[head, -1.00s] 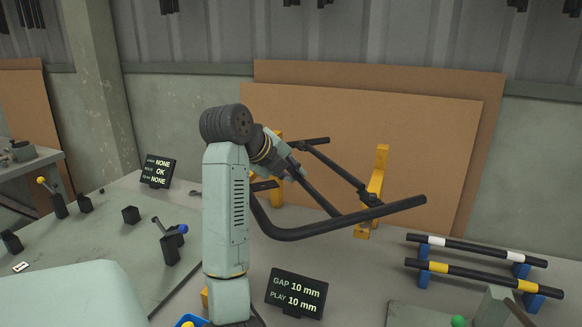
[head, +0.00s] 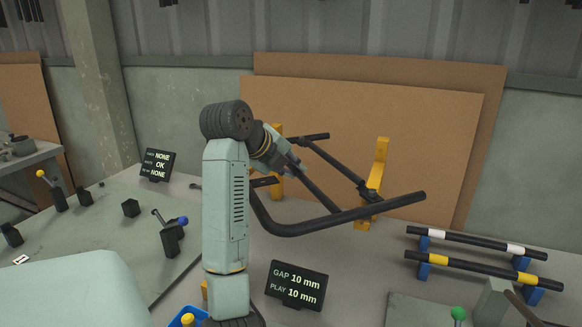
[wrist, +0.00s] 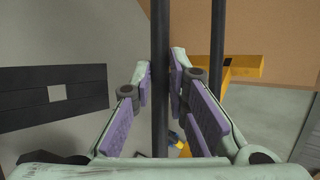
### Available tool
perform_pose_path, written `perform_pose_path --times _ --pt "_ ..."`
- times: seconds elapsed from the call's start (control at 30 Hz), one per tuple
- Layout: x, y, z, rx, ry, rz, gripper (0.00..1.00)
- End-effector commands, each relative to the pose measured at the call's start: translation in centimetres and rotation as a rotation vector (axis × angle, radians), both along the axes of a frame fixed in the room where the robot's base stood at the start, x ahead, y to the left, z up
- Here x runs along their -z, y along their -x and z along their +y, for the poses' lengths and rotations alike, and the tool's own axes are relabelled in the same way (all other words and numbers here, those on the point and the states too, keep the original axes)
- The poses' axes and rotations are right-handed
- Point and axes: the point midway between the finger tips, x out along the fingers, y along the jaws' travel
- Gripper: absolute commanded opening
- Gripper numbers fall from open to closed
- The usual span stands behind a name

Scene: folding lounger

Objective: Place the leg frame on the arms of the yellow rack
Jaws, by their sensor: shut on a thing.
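The black tubular leg frame (head: 345,219) is held in the air above the table, in front of the yellow rack. My gripper (head: 299,171) is shut on one of its bars; in the wrist view the bar (wrist: 160,100) runs between the purple pads of my gripper (wrist: 161,75). The yellow rack (head: 379,162) has a right upright behind the frame's right side and a left upright (head: 277,185) partly hidden by my arm. One yellow arm also shows in the wrist view (wrist: 240,66). I cannot tell whether the frame touches the rack.
A display (head: 296,286) reading gap 10 mm and play 10 mm stands in front of the frame. Two striped black bars (head: 480,262) rest on blue supports at the right. Brown boards (head: 400,120) lean on the wall behind. A lever with a blue knob (head: 171,238) stands left.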

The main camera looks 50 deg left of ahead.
Motion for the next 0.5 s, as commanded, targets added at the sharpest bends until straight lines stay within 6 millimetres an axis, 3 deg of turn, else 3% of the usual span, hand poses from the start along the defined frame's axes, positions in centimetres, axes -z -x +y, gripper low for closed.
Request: perform_pose_path --times 0.33,0.37,0.5 --pt "0.49 0.02 0.00 0.000 -0.004 -0.003 0.00" --pt "0.49 0.01 0.00 0.000 -0.004 -0.003 0.15" --pt "0.49 0.00 -0.01 0.000 -0.003 -0.002 0.25"
